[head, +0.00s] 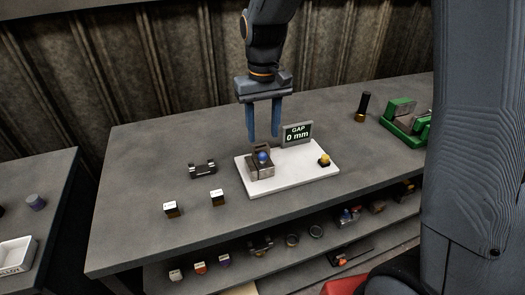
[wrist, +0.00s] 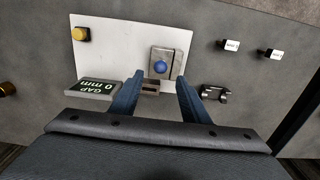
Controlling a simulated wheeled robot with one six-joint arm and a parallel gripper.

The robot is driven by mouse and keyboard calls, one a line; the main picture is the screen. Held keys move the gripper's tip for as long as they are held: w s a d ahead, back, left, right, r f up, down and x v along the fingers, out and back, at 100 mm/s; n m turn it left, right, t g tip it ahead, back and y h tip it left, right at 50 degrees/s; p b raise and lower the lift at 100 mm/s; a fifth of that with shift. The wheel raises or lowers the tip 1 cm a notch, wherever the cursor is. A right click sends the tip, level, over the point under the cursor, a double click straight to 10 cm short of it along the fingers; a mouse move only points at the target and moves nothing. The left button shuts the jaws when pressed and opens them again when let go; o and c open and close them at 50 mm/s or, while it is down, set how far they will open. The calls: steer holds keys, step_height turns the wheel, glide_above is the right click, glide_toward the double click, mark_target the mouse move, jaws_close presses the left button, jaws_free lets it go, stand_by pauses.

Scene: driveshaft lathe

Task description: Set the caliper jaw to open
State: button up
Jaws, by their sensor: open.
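The caliper station is a white plate (head: 305,178) on the grey bench. On its left end stands a metal block (head: 261,172) with a blue ball knob (head: 263,155) on top; the block also shows in the wrist view (wrist: 173,60). A sign (head: 297,133) at the plate's back edge reads "GAP 0 mm". A yellow button on a dark base (head: 324,160) is at the plate's right end. My gripper (head: 263,138) is open and empty, pointing down above and behind the block. In the wrist view its fingers (wrist: 158,92) flank the near side of the block.
A dark bracket (head: 202,170) and two small labelled blocks (head: 171,209) lie left of the plate. A green fixture (head: 405,119) and a dark upright post (head: 362,106) stand at the right. A lower shelf (head: 230,271) holds several small parts.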

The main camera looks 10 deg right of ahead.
mark_target(263, 153)
steer(key=shift+f+p, duration=0.8)
steer(key=shift+f, duration=2.95)
jaws_close()
